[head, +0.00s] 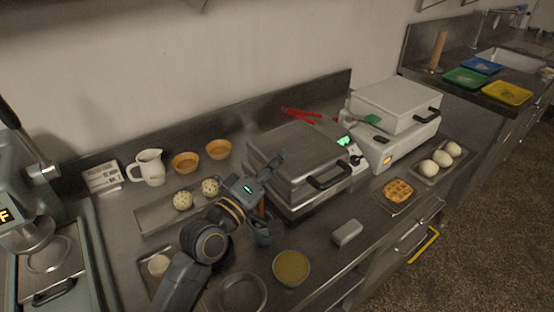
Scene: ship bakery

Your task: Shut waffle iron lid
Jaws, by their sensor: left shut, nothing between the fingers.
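The waffle iron appears to be the steel appliance (306,146) in the middle of the counter, with a dark front handle (330,177) and a green-lit display at its right. Its lid lies down flat over the base; I cannot tell whether a small gap remains. My left gripper (275,164) is shut and empty, over the lid's front left part. I cannot tell whether its fingertips touch the lid. My right gripper is out of view.
A white lidded appliance (396,104) stands to the right. A waffle (398,189), a grey block (347,232) and a yellow-filled bowl (291,268) sit in front. A tray (153,218) with dough balls lies left, near a white jug (148,167). Red tongs (300,114) lie behind.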

